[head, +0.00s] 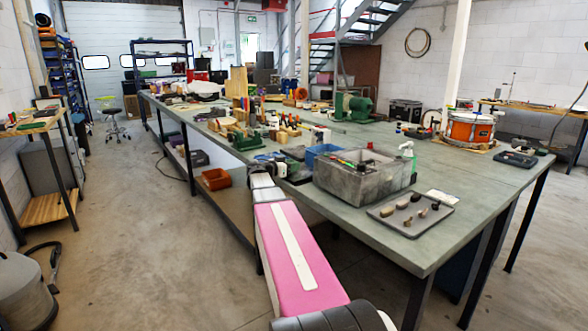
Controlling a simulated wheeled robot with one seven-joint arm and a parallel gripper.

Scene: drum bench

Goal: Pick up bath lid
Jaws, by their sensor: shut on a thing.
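My gripper (268,166) is at the end of my pink and white arm, over the near left edge of the green-grey bench (440,240). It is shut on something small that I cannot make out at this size. Dark green and white items lie close around it, so its fingers are hard to separate from them. A grey open-topped box (365,186) with coloured items in it stands on the bench to the right of my gripper. It may be the bath, but I cannot tell. I cannot clearly identify the bath lid.
A blue bin (322,156) stands behind the gripper, left of the grey box. A grey tray (408,222) with several small pieces lies at the near right. An orange drum (471,129) stands farther back. An orange-brown bin (216,179) is below the bench top.

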